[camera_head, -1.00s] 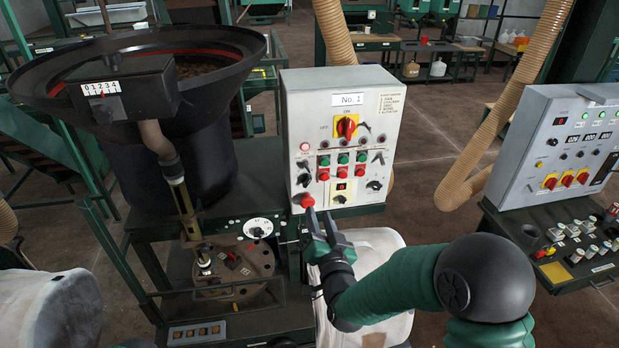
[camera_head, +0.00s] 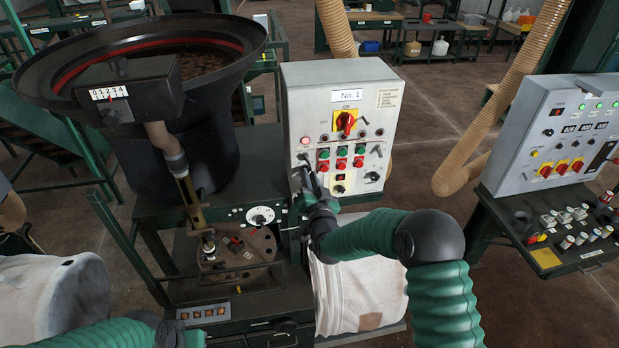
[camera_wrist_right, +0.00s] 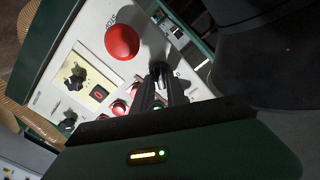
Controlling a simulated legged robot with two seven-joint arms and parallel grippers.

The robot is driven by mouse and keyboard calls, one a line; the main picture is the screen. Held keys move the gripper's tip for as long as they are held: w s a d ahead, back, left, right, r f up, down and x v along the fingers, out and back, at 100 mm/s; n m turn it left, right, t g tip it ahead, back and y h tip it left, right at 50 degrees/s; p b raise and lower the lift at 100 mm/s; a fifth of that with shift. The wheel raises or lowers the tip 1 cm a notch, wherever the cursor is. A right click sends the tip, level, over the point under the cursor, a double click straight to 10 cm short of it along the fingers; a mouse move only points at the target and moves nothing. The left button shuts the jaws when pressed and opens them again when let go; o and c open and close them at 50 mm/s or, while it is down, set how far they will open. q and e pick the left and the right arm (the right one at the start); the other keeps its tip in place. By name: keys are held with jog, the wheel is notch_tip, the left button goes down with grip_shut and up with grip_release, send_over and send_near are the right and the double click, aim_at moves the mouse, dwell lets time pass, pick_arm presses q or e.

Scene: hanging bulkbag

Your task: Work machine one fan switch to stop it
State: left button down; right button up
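Machine one's grey control box (camera_head: 382,78), labelled No. 1, carries a red and yellow main switch (camera_head: 345,122), green and red buttons and several black lever switches. Its small labels are unreadable, so I cannot tell which is the fan switch. My right gripper (camera_head: 307,170) is at the panel's lower left and covers controls there. In the wrist view its fingers (camera_wrist_right: 161,82) are close together at a small switch beside the big red button (camera_wrist_right: 122,42). I cannot tell whether they grip it. My left arm shows at the bottom left; its fingers are out of view.
A black hopper bowl (camera_head: 140,62) stands left of the box, above a round plate with a post and a white dial (camera_head: 260,216). A white bag (camera_head: 362,285) hangs below. A second control panel (camera_head: 540,150) stands at the right, with open floor between.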

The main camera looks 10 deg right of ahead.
grip_shut()
jog(key=shift+a+f+n+b, duration=0.1)
jog(key=shift+a+n+b, duration=0.05)
jog(key=shift+n+b, duration=3.1)
jog(key=shift+a+n+b, duration=0.15)
jog(key=shift+n+b, duration=2.6)
jog(key=shift+b, duration=0.85)
jog(key=shift+o, duration=2.2)
grip_release()
